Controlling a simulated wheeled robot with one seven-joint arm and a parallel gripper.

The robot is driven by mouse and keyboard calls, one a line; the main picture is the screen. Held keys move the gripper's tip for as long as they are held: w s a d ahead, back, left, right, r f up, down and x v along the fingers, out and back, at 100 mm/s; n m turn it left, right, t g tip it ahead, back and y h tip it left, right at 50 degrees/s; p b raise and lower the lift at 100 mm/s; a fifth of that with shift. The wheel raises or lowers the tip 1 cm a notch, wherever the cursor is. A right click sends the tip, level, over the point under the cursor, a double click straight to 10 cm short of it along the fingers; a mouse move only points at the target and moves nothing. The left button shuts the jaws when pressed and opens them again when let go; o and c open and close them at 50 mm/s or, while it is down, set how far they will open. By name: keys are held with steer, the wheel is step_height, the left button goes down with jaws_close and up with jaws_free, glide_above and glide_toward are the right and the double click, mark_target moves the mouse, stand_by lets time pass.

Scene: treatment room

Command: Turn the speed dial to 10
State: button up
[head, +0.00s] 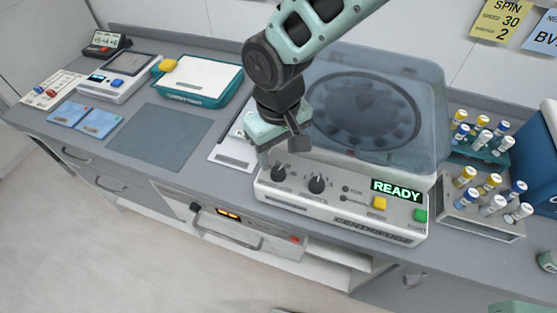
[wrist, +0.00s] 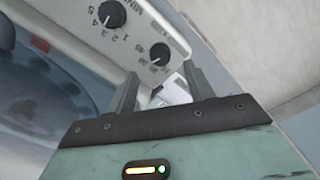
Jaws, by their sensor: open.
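The white centrifuge (head: 345,213) stands on the counter with two black dials on its sloped front panel. The left dial (head: 278,173) appears to be the speed dial; in the wrist view it (wrist: 160,53) has small numbers around it, too small to read surely. Its pointer setting cannot be told. The right dial (head: 317,184) shows in the wrist view (wrist: 110,13) beside "MIN" and numbers 1 to 5. My gripper (head: 281,150) is open and empty, just above and behind the left dial, apparently not around it. Its fingers also show in the wrist view (wrist: 160,92).
The clear centrifuge lid (head: 430,100) rises behind the panel. A READY display (head: 397,191), yellow button (head: 379,203) and green button (head: 420,215) are at right. A tube rack (head: 480,222) stands further right. A yellow note (head: 503,18) reads "SPIN SPEED 30".

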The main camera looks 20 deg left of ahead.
mark_target(278, 170)
steer(key=shift+f+p, duration=0.5)
steer(key=shift+f, duration=2.25)
steer(key=c, duration=1)
